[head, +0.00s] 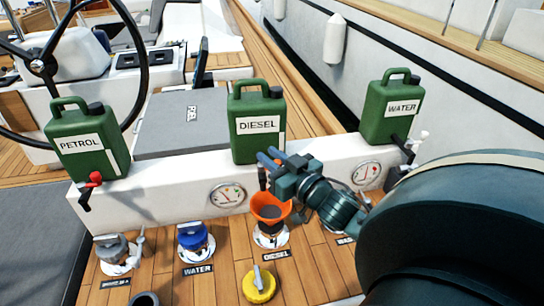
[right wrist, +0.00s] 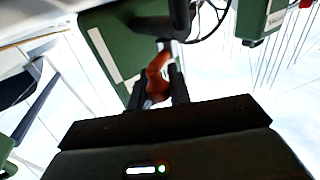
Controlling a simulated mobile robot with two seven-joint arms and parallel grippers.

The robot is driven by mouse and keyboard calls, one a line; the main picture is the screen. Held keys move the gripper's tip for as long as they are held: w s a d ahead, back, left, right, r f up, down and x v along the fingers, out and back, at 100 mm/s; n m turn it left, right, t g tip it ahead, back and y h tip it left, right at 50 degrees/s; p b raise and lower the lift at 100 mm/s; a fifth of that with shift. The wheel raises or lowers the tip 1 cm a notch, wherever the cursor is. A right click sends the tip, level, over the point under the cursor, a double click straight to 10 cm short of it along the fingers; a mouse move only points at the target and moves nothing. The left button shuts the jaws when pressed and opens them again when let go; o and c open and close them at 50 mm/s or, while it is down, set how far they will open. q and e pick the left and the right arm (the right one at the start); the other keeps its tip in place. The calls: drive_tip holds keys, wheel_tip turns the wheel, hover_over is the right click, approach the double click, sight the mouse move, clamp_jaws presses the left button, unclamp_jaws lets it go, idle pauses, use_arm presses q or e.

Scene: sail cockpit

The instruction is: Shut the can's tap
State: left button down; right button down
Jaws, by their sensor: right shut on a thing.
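The green DIESEL can (head: 257,125) stands upright on the white ledge, between the PETROL and WATER cans. My right gripper (head: 266,160) is at the lower front of this can, over the orange funnel (head: 270,206). In the right wrist view its fingers are shut on the orange-brown tap handle (right wrist: 157,78), beside the green can (right wrist: 112,50). The tap's dark spout points down above the funnel; the gripper hides most of the tap in the head view. I cannot tell whether liquid is flowing. My left gripper is not in view.
The PETROL can (head: 85,140) with a red tap stands left, the WATER can (head: 391,108) with a white tap right. Deck fillers, a yellow cap (head: 259,285) and two gauges are below. A steering wheel (head: 75,60) is at left. My right arm covers the lower right.

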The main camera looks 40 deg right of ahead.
use_arm(q)
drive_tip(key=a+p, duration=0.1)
drive_tip(key=p, duration=0.1)
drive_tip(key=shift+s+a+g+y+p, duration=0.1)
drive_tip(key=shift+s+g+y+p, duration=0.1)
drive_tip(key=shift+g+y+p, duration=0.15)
use_arm(e)
drive_tip(key=n+g+y, duration=0.1)
drive_tip(key=n+y, duration=0.1)
drive_tip(key=y, duration=0.1)
drive_tip(key=w+n+g+y, duration=0.1)
drive_tip(key=n+y, duration=0.1)
drive_tip(key=y, duration=0.2)
drive_tip(key=d+n+y, duration=0.1)
drive_tip(key=n+y, duration=0.2)
drive_tip(key=shift+w+g+y, duration=0.15)
drive_tip(key=shift+g+y, duration=0.15)
drive_tip(key=shift+g, duration=0.1)
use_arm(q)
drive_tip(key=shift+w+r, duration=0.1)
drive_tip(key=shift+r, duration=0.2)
use_arm(e)
drive_tip(key=c, duration=1.3)
unclamp_jaws()
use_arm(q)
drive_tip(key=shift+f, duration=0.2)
